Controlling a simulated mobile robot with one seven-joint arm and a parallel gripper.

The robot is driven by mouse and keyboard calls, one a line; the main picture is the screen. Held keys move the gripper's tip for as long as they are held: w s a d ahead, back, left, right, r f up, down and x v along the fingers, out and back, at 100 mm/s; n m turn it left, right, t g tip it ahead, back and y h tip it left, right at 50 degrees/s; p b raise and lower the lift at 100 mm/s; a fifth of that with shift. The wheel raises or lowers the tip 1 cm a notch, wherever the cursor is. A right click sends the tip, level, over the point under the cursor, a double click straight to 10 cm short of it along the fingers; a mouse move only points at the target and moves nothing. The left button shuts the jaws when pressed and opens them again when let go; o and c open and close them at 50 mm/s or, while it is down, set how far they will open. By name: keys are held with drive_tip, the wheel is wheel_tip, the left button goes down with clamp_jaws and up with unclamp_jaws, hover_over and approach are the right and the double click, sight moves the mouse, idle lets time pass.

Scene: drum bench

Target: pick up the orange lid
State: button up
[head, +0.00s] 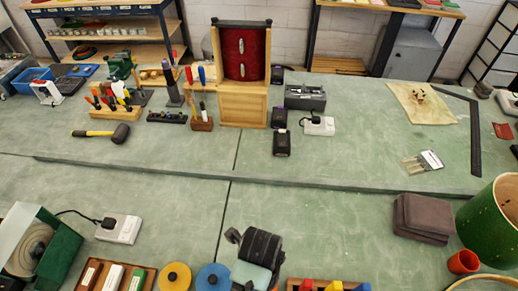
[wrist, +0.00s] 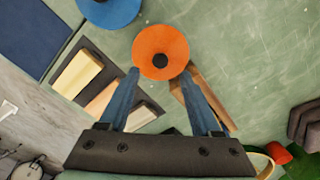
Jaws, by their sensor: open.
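The orange lid (wrist: 160,45) is a round disc with a black knob at its centre, lying on the green bench in the wrist view. My gripper (wrist: 160,74) is open, its two blue-grey fingers spread, with the tips at the near edge of the lid and the knob just ahead between them. Nothing is held. I cannot tell how high the tips are above the lid. In the head view my dark wrist covers the bottom middle, and I do not see the orange lid there.
A blue disc (head: 213,278) and a yellow disc (head: 174,277) lie to the left. A wooden tray of blocks (head: 149,278) stands further left. A wooden rack with coloured handles (head: 325,286) is on the right. A brown folded cloth (head: 423,217) and green drum (head: 492,225) stand further right.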

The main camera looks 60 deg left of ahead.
drive_tip(key=shift+a+f+p, duration=0.15)
drive_tip(key=shift+f+p, duration=0.5)
drive_tip(key=shift+f, duration=1.8)
clamp_jaws()
